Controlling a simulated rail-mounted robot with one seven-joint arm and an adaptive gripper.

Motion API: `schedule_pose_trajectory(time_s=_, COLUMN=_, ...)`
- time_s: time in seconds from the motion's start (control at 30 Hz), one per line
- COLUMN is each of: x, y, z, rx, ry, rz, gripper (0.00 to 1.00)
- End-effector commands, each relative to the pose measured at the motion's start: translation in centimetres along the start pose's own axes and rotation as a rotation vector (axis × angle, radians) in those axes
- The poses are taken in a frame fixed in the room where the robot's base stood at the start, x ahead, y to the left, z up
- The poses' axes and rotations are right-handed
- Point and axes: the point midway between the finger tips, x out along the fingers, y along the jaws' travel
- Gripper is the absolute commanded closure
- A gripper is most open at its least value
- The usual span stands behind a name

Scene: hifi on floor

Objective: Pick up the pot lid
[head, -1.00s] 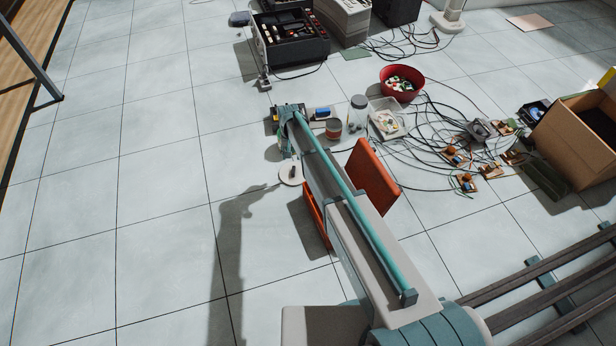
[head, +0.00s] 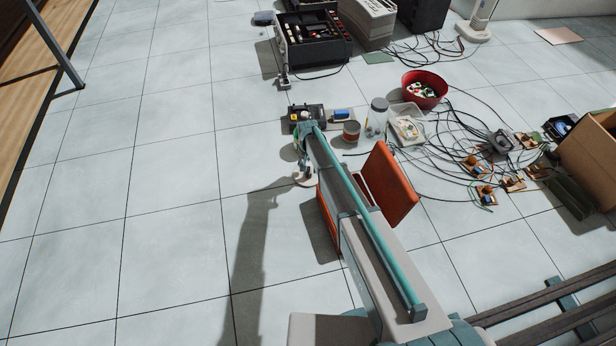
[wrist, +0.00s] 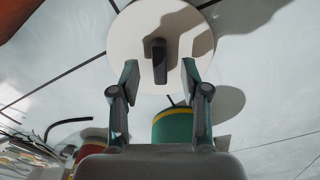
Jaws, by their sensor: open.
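The pot lid is a pale round disc with a dark upright handle. In the wrist view the lid (wrist: 128,42) lies on the floor, with its handle (wrist: 158,55) facing my gripper. My gripper (wrist: 160,72) is open and empty, its two fingertips left and right of the handle in the picture. I cannot tell whether the fingers reach down to the handle's level. In the head view, my gripper (head: 304,165) is over the lid (head: 301,182) and hides most of it.
A green cylinder with a yellow rim (wrist: 172,128) stands close to the lid. A red can (head: 351,131), a glass jar (head: 376,118), an orange case (head: 388,184) and cables lie to the right. The floor to the left is clear.

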Motion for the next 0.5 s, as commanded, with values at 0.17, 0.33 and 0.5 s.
schedule_pose_trajectory(time_s=0.17, x=2.04, y=-0.03, z=-0.04, rx=0.0, ry=0.0, rz=0.0, gripper=0.54)
schedule_pose_trajectory(time_s=0.33, x=1.95, y=-0.01, z=-0.02, rx=0.0, ry=0.001, rz=0.0, gripper=0.54)
schedule_pose_trajectory(time_s=0.5, x=1.95, y=-0.01, z=-0.01, rx=0.0, ry=0.001, rz=0.0, gripper=0.72)
